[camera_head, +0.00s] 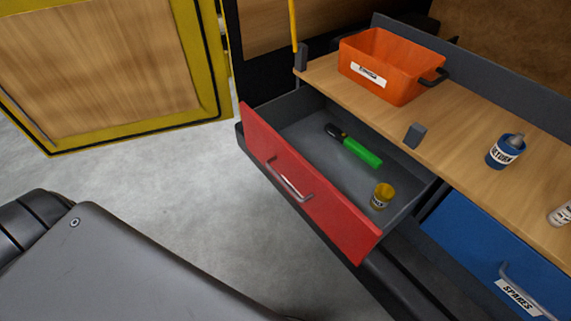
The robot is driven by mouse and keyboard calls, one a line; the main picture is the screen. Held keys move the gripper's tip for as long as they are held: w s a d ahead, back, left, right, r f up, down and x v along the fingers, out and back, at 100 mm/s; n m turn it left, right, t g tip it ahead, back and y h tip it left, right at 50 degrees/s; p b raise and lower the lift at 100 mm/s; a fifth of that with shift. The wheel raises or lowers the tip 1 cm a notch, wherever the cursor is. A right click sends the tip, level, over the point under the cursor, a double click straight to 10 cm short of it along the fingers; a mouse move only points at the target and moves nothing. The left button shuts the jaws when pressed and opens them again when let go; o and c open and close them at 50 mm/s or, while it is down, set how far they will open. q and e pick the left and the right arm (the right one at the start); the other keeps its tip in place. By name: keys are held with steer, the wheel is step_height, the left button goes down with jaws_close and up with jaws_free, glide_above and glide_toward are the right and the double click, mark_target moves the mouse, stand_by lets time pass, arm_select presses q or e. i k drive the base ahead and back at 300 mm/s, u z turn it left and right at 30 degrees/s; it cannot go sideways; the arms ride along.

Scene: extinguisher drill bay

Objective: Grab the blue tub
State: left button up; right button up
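A small blue tub (501,153) with a white label stands on the wooden worktop at the right. A grey piece shows at its top; I cannot tell whether it is a lid or something inside. The tub stands upright and nothing holds it. Neither of my grippers is in view.
An orange bin (390,67) stands on the worktop (455,125). The open red-fronted drawer (310,185) holds a green-handled tool (360,152) and a yellow tub (382,196). A blue drawer (480,245) is at right, a white container (562,214) above.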

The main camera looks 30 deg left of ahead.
mark_target(501, 156)
steer(key=z, duration=0.95)
steer(key=i, duration=0.35)
steer(key=u, duration=0.95)
